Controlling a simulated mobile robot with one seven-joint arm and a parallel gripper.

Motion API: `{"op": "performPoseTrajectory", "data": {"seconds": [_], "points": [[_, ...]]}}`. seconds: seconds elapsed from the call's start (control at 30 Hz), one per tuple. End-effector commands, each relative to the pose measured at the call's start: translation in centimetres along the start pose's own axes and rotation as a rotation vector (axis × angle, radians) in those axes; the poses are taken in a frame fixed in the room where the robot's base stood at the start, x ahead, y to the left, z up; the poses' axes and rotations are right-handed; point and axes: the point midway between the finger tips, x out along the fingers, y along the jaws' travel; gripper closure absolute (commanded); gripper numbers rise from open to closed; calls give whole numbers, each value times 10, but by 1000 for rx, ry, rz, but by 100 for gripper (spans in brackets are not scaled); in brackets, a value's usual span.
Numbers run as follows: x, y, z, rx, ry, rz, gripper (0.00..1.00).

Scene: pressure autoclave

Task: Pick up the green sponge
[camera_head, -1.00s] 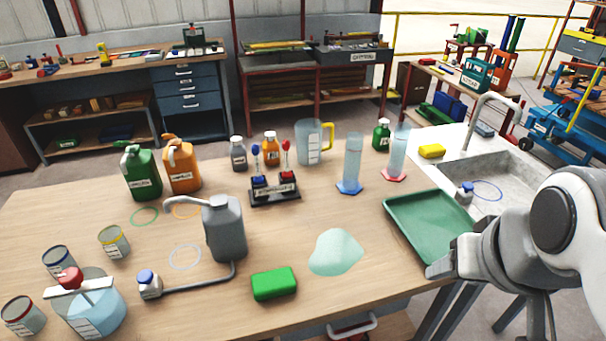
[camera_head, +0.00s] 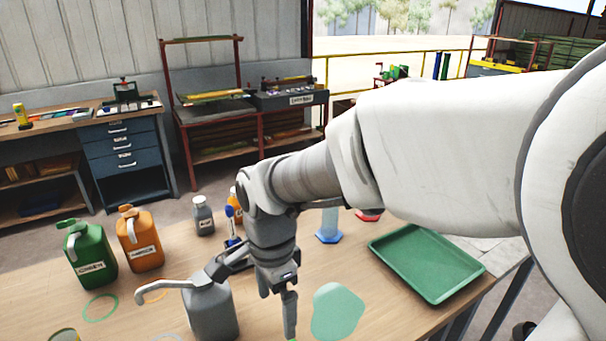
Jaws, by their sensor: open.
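The green sponge is almost wholly out of view; only a sliver of green (camera_head: 292,339) shows at the bottom edge, just under a finger of my gripper. My gripper (camera_head: 279,310) points down over the wooden table, between the grey jug and the pale green puddle. It is open, and I see nothing held in it. How far the fingertips are from the sponge, or whether they touch it, I cannot tell.
The grey spouted jug (camera_head: 209,310) stands close left of my gripper. A pale green puddle (camera_head: 337,312) lies to its right, with a green tray (camera_head: 428,265) beyond. Green (camera_head: 89,254) and orange (camera_head: 139,240) canisters stand at left. My arm hides the table's back right.

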Motion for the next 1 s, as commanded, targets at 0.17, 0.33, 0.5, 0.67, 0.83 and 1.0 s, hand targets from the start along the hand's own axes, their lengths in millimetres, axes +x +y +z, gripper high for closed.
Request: {"op": "performPoseTrajectory", "data": {"seconds": [0.17,0.33,0.5,0.67,0.83,1.0], "points": [[18,-4,8,41,-4,21,0],[53,-2,8,42,-4,24,0],[90,-2,8,42,-4,24,0],[117,-2,8,41,-4,20,0],[129,-2,8,41,-4,18,0],[146,-1,8,42,-4,22,0]]}}
